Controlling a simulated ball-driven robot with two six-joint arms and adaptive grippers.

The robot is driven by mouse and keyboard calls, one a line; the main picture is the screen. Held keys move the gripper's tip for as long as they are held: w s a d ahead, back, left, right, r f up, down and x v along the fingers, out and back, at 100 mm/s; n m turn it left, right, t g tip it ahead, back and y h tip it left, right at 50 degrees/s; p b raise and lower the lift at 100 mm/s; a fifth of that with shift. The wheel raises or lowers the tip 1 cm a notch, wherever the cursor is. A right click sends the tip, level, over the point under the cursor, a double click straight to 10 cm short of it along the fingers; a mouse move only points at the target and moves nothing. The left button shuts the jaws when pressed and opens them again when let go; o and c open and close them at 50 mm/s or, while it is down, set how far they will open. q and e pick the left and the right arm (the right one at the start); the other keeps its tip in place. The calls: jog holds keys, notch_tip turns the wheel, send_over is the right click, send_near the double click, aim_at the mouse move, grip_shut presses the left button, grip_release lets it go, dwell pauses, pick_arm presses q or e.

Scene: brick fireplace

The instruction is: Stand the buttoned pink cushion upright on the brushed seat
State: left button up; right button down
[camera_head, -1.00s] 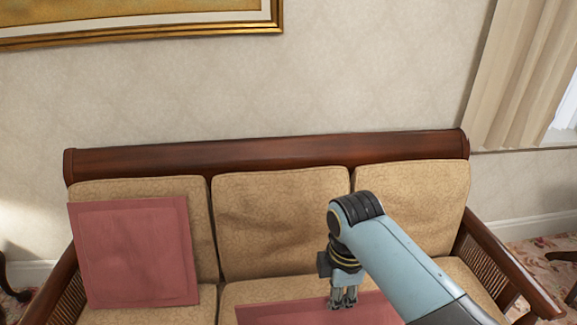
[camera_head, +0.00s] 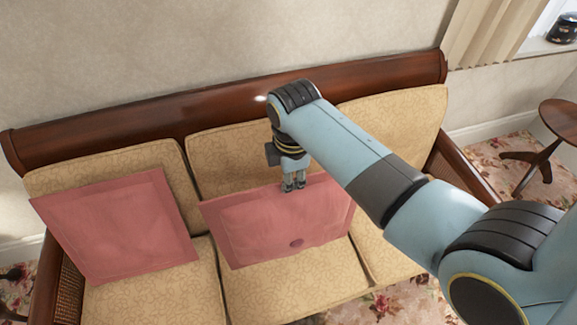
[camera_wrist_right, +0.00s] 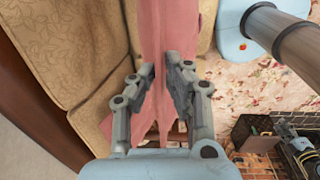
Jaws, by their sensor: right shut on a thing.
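The buttoned pink cushion (camera_head: 262,232) is at the middle seat of the sofa, its broad face with a dark button toward me. My right gripper (camera_head: 293,187) is shut on its top edge. The right wrist view shows the pink cushion (camera_wrist_right: 165,22) edge-on between the two fingers (camera_wrist_right: 161,85). The cushion stands roughly upright, leaning somewhat; I cannot tell whether its lower edge touches the seat (camera_head: 290,288). The left gripper is not in view.
A second pink cushion (camera_head: 118,225) without a visible button leans on the left backrest. The sofa's dark wooden back rail (camera_head: 150,112) runs behind. A small round table (camera_head: 562,118) stands at the right. Bare seat shows in front of the held cushion.

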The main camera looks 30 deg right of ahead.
jog(key=w+f, duration=0.2)
jog(key=shift+w+d+f, duration=0.3)
jog(key=shift+w+d, duration=0.05)
jog(key=shift+d, duration=0.05)
jog(key=w+d+f+g+b, duration=0.1)
jog(key=w+d+f+b, duration=0.2)
jog(key=w+f+b, duration=0.5)
jog(key=w+b, duration=0.3)
jog(key=b, duration=0.9)
jog(key=shift+f+g, duration=0.4)
jog(key=shift+a, duration=0.1)
